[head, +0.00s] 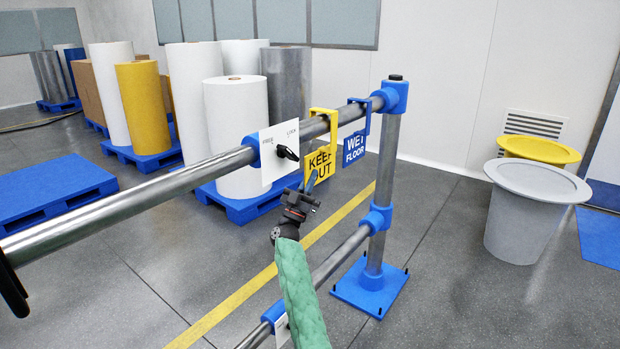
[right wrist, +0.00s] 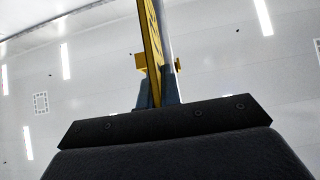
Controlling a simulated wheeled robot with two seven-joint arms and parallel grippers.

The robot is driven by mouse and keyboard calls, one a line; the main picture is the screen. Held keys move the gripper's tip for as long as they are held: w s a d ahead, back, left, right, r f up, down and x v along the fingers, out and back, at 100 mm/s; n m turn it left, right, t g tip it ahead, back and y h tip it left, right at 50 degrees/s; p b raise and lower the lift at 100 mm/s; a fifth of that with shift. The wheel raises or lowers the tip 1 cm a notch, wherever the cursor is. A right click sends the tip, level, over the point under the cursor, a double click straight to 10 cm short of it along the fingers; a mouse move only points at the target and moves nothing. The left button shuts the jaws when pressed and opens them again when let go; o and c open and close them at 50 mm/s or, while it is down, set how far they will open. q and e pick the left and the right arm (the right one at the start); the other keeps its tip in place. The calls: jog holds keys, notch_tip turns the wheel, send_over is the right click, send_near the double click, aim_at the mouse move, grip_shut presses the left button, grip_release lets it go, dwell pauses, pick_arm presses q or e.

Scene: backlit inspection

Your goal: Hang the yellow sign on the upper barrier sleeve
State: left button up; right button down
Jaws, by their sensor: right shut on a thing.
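The yellow KEEP OUT sign (head: 318,164) is upright below the upper rail (head: 130,202), with its yellow hook (head: 333,123) at the rail. I cannot tell whether the hook rests on the rail. My right gripper (head: 309,188) is shut on the sign's lower part. The right wrist view shows the sign (right wrist: 151,50) edge-on between the fingertips (right wrist: 158,92). A blue sleeve (head: 253,151) on the upper rail shows behind a white plate (head: 267,171) with a black knob. The blue WET FLOOR sign (head: 354,147) hangs right of the yellow one.
A grey post (head: 387,165) with blue fittings stands right of the signs on a blue base (head: 370,287). A lower rail (head: 340,258) runs below. Rolls on blue pallets stand behind the barrier. A grey bin (head: 525,225) stands at the right.

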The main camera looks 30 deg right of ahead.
jog(key=c, duration=1.5)
grip_release()
